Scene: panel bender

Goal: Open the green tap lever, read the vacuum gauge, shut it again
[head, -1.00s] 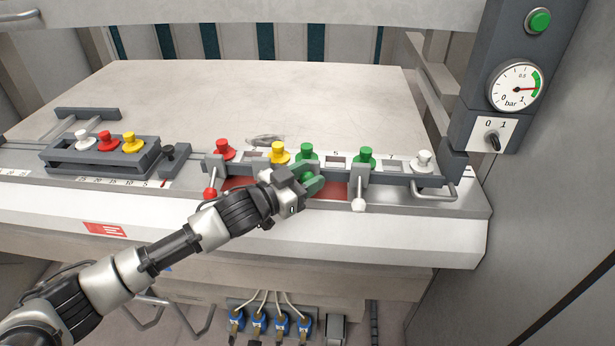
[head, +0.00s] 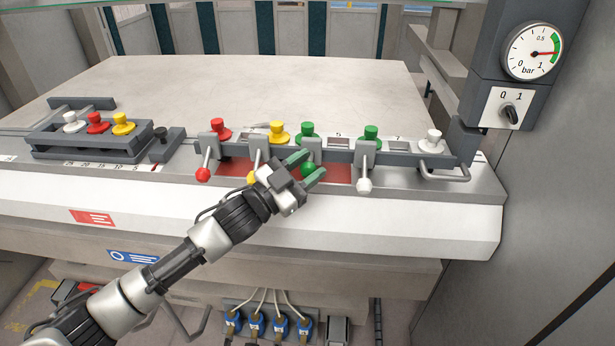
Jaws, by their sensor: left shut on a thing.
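The green tap lever shows its green ball (head: 309,170) on the front rail of the machine table. My left gripper (head: 306,168) has green fingertips either side of this ball and is shut on it. The lever's stem is partly hidden behind the fingers. The round white vacuum gauge (head: 533,51), marked 0, 0.5 and 1 bar, is on the dark column at upper right. Its red needle points right, roughly 0.8, at or near the green band. My right gripper is not in view.
A red-balled lever (head: 203,175) and a partly hidden yellow-balled lever (head: 251,181) stand left of the green one. A white-balled lever (head: 364,185) is close on the right. Coloured knobs line the rail behind. The tabletop (head: 250,90) is clear.

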